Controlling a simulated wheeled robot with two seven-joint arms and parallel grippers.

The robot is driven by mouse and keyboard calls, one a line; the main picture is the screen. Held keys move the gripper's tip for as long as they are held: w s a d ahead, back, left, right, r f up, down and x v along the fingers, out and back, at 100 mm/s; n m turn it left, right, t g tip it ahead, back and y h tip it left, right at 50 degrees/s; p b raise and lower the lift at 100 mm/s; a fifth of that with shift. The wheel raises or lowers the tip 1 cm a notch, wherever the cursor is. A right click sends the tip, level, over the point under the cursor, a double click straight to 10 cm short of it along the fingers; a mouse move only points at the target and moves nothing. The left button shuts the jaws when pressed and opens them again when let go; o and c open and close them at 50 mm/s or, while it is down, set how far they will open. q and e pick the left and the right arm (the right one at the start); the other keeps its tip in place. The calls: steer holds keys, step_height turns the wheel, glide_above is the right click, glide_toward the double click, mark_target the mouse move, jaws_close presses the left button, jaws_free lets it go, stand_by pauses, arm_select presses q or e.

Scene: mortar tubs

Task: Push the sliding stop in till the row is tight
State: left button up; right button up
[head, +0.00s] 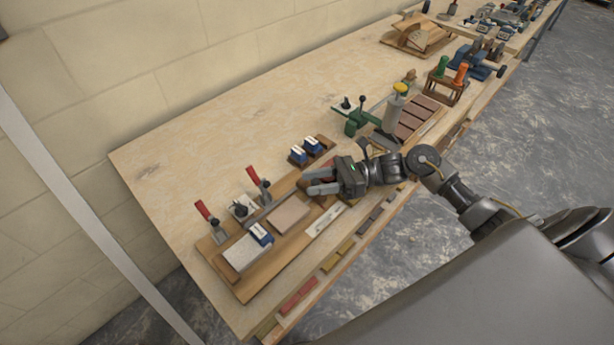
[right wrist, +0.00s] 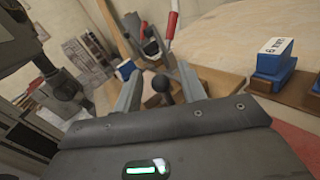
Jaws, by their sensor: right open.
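My right gripper (head: 316,181) is open above the right part of a wooden board (head: 262,279), its fingers pointing left. In the right wrist view a dark round knob (right wrist: 165,88) shows between the open fingers, apart from both as far as I can see. It may belong to the sliding stop; its base is hidden. On the board a pale grey block (head: 241,254), a blue-and-white block (head: 261,234) and a tan block (head: 289,215) lie near each other. The gripper hides the board's right end. My left gripper is in neither view.
Two red-handled clamps (head: 207,212) stand along the board's back edge. Blue boxes (head: 298,155) sit on a wooden holder behind the gripper. A green fixture (head: 357,120) and a tray of brown tiles (head: 416,112) are farther right. The table's back left is clear.

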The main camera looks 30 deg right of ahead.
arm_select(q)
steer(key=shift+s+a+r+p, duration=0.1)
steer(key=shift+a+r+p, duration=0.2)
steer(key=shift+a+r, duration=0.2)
arm_select(e)
steer(key=shift+x, duration=1.15)
steer(key=shift+c, duration=0.4)
